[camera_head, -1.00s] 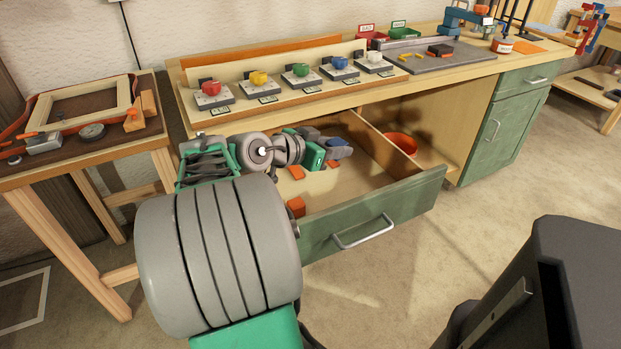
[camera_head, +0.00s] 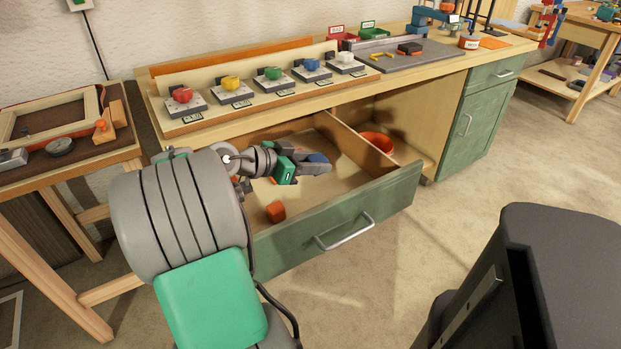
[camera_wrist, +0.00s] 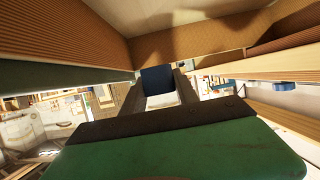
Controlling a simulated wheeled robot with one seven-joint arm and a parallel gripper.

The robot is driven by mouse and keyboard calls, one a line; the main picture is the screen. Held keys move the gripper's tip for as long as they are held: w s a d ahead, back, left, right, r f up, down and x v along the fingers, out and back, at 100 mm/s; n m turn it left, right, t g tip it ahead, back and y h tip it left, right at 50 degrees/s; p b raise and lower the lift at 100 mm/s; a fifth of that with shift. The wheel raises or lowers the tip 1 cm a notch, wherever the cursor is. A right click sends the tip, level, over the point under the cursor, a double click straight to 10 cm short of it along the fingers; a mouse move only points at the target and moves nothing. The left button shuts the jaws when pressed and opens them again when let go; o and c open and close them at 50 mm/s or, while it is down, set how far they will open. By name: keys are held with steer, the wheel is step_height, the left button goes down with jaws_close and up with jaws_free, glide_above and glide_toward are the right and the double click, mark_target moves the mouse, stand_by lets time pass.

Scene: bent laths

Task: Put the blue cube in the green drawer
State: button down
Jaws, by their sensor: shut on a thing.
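The green drawer (camera_head: 385,205) is pulled open under the bench, its light wooden inside showing. My gripper (camera_head: 314,164) is low over or inside the open drawer, toward the back; whether it touches the drawer floor I cannot tell. In the wrist view my gripper (camera_wrist: 159,88) is shut on the blue cube (camera_wrist: 157,78), which sits between the two dark fingers. The blue cube (camera_head: 318,157) shows only as a small blue patch at the gripper's tip in the head view. My arm hides the left part of the drawer.
An orange block (camera_head: 275,211) lies in the drawer near its front. A wooden partition (camera_head: 350,145) bounds the drawer's right side, with an orange-red bowl (camera_head: 378,143) in the open compartment beyond. The bench top (camera_head: 300,91) overhangs the drawer's back.

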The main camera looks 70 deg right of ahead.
steer(key=d+f, duration=0.2)
steer(key=w+d+f+b, duration=0.1)
steer(key=d+f, duration=0.3)
steer(key=shift+w+f, duration=0.25)
steer(key=shift+f, duration=0.1)
steer(key=shift+d+f+b, duration=0.1)
steer(key=shift+f+b, duration=0.5)
steer(key=shift+f, duration=0.85)
steer(key=shift+f+b, duration=0.55)
steer(key=shift+f, duration=0.1)
steer(key=c, duration=0.9)
jaws_free()
steer(key=shift+r+p, duration=0.45)
steer(key=shift+r, duration=0.1)
steer(key=p+v, duration=0.1)
steer(key=v, duration=0.6)
steer(key=shift+w+a+r, duration=0.2)
